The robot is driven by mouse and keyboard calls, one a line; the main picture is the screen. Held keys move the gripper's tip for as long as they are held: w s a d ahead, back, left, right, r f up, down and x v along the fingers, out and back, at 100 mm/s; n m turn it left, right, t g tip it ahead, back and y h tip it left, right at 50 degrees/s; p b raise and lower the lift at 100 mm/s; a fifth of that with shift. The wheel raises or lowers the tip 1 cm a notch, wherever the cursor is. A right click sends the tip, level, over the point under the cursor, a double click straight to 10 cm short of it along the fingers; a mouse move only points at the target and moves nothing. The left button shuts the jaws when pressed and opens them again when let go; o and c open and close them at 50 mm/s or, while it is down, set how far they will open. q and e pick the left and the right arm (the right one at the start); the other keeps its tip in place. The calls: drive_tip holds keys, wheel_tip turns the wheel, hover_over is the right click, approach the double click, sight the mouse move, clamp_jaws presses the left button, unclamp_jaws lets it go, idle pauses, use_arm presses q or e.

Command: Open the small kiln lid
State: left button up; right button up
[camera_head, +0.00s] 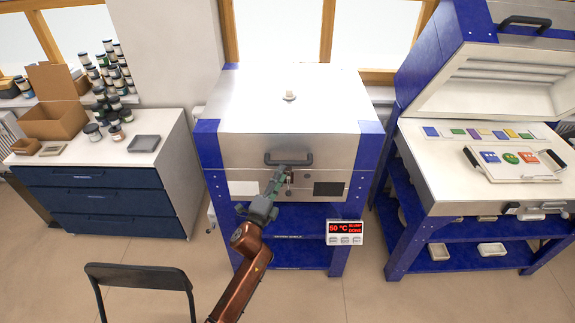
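The small kiln (250,146) stands in the middle on a blue frame, with its silver lid (288,96) down. A dark bar handle (270,160) is on the lid's front face. My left gripper (284,173) is at the kiln front, just under the handle, beside a small metal latch-like part (290,180). Whether it touches either, and whether its fingers are open or shut, I cannot tell. My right gripper is out of view.
A controller (345,232) at the kiln's lower right shows 50 °C and "DONE". A larger open kiln (450,190) stands right, with a tray of coloured pieces. Left are a drawer cabinet (100,205) with jars and a dark chair (140,277). Floor between is clear.

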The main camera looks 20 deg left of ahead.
sight(287, 163)
use_arm(q)
drive_tip(key=x, duration=0.6)
drive_tip(key=shift+w+b, duration=0.3)
drive_tip(key=shift+c, duration=0.5)
clamp_jaws()
